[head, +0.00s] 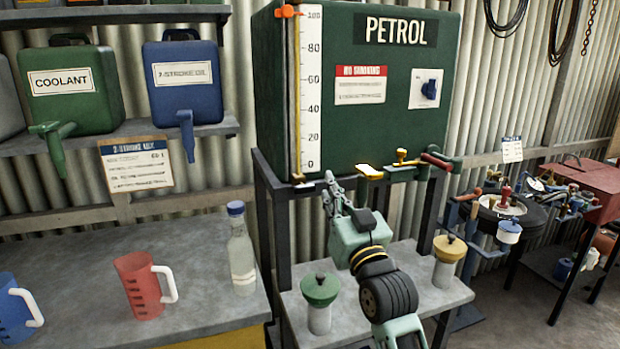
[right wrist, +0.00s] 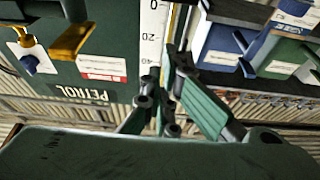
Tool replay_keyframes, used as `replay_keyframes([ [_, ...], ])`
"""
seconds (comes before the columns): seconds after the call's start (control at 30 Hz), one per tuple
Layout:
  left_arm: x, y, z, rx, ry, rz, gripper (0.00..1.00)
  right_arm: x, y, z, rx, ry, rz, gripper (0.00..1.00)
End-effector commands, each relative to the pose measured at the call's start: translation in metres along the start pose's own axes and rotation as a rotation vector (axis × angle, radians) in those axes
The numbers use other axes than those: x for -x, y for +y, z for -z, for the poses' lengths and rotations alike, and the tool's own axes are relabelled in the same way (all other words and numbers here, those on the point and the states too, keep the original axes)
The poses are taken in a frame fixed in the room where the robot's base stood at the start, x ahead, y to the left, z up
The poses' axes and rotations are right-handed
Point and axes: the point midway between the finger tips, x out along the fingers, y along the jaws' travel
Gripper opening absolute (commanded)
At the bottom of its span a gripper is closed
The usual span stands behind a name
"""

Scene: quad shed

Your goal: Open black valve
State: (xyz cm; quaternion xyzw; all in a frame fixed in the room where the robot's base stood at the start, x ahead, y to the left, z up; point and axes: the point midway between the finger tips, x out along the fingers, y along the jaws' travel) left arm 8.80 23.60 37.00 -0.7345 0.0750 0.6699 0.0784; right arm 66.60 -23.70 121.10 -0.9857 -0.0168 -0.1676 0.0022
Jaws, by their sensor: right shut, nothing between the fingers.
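A green petrol tank (head: 360,120) stands on a dark frame, with a white level gauge (head: 311,90) on its left side. Under its front edge are a yellow lever (head: 369,171) and a red-handled fitting (head: 437,161). I cannot make out a clearly black valve. My right gripper (head: 330,191) is shut and empty, just below the bottom of the gauge and left of the yellow lever. In the right wrist view the tank appears upside down, with its yellow lever (right wrist: 72,41) at upper left; the shut fingers (right wrist: 176,62) are below the gauge (right wrist: 152,30). My left gripper is out of view.
A green-lidded jar (head: 320,300) and a yellow-lidded jar (head: 448,262) stand below on the frame's shelf. A clear bottle (head: 241,255) and a red jug (head: 145,285) stand on the bench at left. Coolant (head: 75,90) and blue oil (head: 183,85) containers sit on a shelf.

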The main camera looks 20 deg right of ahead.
Motion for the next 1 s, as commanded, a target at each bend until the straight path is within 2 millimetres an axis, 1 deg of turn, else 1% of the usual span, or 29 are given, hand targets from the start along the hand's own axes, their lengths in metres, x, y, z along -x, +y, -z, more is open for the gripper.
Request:
replay_keyframes([
  [0.27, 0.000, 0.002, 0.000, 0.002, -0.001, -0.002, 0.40, 0.000, 0.000, 0.000, 0.000, 0.001, 0.000, 0.00],
  [0.4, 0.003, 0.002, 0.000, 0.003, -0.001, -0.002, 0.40, -0.007, 0.000, 0.002, 0.000, 0.001, 0.000, 0.00],
  [0.47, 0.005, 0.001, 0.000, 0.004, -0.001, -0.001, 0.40, -0.014, 0.000, 0.002, -0.001, 0.001, 0.000, 0.00],
  [0.57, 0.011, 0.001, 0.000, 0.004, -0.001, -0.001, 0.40, -0.031, 0.000, 0.003, -0.001, 0.000, 0.000, 0.00],
  [0.8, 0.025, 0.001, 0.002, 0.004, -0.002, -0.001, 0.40, -0.082, -0.001, 0.003, -0.001, -0.001, 0.001, 0.00],
  [0.9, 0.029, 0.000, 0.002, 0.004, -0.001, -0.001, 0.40, -0.099, -0.001, 0.003, -0.001, -0.001, 0.001, 0.00],
  [0.93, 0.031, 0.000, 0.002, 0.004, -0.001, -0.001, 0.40, -0.104, -0.001, 0.003, -0.001, 0.000, 0.001, 0.00],
  [1.0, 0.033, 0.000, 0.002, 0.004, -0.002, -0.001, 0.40, -0.096, 0.000, -0.015, 0.000, -0.007, 0.001, 0.00],
])
